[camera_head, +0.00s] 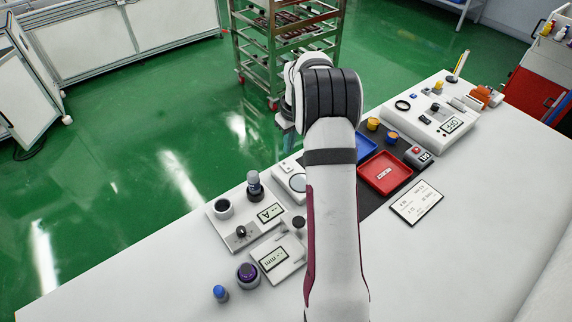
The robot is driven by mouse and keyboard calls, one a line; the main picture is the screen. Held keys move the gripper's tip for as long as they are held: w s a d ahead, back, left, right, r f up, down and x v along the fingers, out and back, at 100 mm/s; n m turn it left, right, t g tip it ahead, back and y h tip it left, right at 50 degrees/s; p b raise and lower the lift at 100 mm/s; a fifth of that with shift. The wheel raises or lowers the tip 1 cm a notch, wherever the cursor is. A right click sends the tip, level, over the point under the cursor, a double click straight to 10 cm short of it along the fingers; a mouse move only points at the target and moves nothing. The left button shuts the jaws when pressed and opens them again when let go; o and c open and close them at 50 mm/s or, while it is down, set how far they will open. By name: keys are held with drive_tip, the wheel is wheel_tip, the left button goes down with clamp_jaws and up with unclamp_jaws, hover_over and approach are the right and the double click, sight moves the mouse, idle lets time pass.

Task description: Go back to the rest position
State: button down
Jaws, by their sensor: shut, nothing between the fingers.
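My arm (332,215) reaches from the bottom edge up through the middle of the picture, over the white table (440,250). Its dark ribbed joint (333,97) is at the far end, above the table's back edge. A pale grey part of my wrist (289,104) shows at the left of that joint.
To the right are a red tray (402,170), a label card (417,203) and a white device (428,119). The front right table is clear.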

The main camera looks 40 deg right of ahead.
idle(0.3)
drive_tip(key=s+a+r+m, duration=0.1)
drive_tip(key=s+a+r, duration=0.2)
drive_tip(key=a+r, duration=0.3)
drive_tip(key=s+a+r+m, duration=0.1)
drive_tip(key=s+a+r, duration=0.25)
drive_tip(key=a, duration=0.55)
drive_tip(key=s+a+m, duration=0.1)
drive_tip(key=s+a, duration=0.4)
drive_tip(key=s, duration=0.3)
drive_tip(key=s+a+r+m+g+y, duration=0.1)
drive_tip(key=s+a, duration=0.4)
drive_tip(key=s, duration=0.3)
drive_tip(key=s+a+m+g, duration=0.1)
drive_tip(key=s+a, duration=0.4)
drive_tip(key=s, duration=0.3)
drive_tip(key=shift+a+r+m+y, duration=0.2)
drive_tip(key=shift+a+m+y, duration=0.1)
drive_tip(key=shift+y, duration=0.1)
drive_tip(key=shift+s, duration=0.1)
